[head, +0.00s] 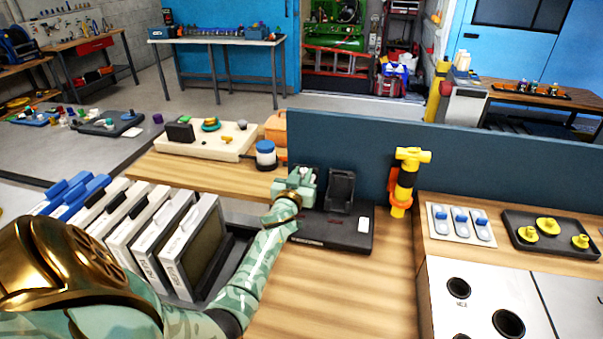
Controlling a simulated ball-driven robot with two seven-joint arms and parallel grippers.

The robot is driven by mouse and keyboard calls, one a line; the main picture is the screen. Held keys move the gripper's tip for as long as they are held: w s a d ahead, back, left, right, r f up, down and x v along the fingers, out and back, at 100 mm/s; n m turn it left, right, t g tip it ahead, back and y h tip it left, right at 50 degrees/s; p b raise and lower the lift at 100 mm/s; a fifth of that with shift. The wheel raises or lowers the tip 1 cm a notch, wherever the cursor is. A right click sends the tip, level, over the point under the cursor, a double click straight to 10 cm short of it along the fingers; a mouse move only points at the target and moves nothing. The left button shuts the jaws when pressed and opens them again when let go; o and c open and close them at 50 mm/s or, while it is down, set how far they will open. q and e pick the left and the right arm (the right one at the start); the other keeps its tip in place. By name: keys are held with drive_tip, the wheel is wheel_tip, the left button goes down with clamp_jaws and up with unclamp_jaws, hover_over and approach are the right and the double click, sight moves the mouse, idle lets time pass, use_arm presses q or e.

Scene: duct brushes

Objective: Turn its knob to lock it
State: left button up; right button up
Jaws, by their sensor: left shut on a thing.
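My left gripper (297,182) is at the left end of a black base (335,234), in front of the dark blue panel. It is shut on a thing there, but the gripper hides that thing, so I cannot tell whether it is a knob. A black upright holder (341,190) stands on the base just right of the gripper. My right gripper is not in view.
Several upright framed panels (187,251) stand left of my left forearm. A blue-lidded jar (266,155) is behind the gripper. A black tray (558,241) with yellow knobs is at right. Bare wood (340,290) lies in front.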

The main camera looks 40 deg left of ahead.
use_arm(q)
drive_tip(key=shift+s+a+r+m+t+h+p, duration=0.15)
drive_tip(key=shift+r+m+t+h+p, duration=0.1)
drive_tip(key=shift+m+h+p, duration=0.2)
drive_tip(key=shift+a+r+m+t+h+p, duration=0.2)
drive_tip(key=shift+m+h+p, duration=0.1)
drive_tip(key=shift+h, duration=0.25)
drive_tip(key=shift+a+f+m+h+p, duration=0.15)
drive_tip(key=shift+m+h+p, duration=0.15)
drive_tip(key=shift+m+h, duration=0.35)
drive_tip(key=shift+f+m+t+h, duration=0.15)
drive_tip(key=shift+m+t+h, duration=0.25)
drive_tip(key=shift+h, duration=0.45)
drive_tip(key=shift+f+m+h, duration=0.15)
drive_tip(key=shift+m+h, duration=0.25)
drive_tip(key=shift+h, duration=0.4)
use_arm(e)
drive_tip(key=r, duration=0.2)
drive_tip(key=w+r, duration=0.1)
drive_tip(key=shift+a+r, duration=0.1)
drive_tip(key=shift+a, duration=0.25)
use_arm(q)
drive_tip(key=o, duration=1)
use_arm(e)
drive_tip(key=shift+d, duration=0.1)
